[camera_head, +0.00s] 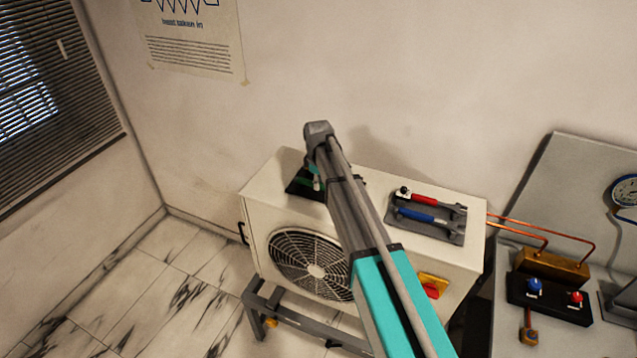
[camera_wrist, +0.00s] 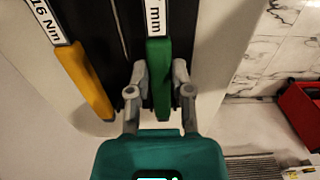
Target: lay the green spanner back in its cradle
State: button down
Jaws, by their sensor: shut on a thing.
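The green spanner (camera_wrist: 158,78) has its green handle between the two grey fingers of my gripper (camera_wrist: 160,80) in the wrist view, with a white label ending in "mm" above the grip. My gripper is shut on it. Just left lies a yellow-handled tool (camera_wrist: 85,80) labelled "16 Nm". A dark holder (camera_wrist: 108,50) shows behind and between the two handles. In the head view, a bit of green (camera_head: 316,180) shows by a dark holder (camera_head: 300,188), mostly hidden by my arm. I cannot tell whether the spanner touches its cradle.
The white fan unit (camera_head: 262,208) stands against the wall. On its top right, a grey tray (camera_head: 455,235) holds a red-handled tool (camera_head: 437,199) and a blue-handled tool (camera_head: 420,215). Copper pipes (camera_head: 560,229) and a gauge panel (camera_head: 590,170) stand right. A red box (camera_wrist: 302,112) shows in the wrist view.

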jog(key=shift+c, duration=2.2)
grip_release()
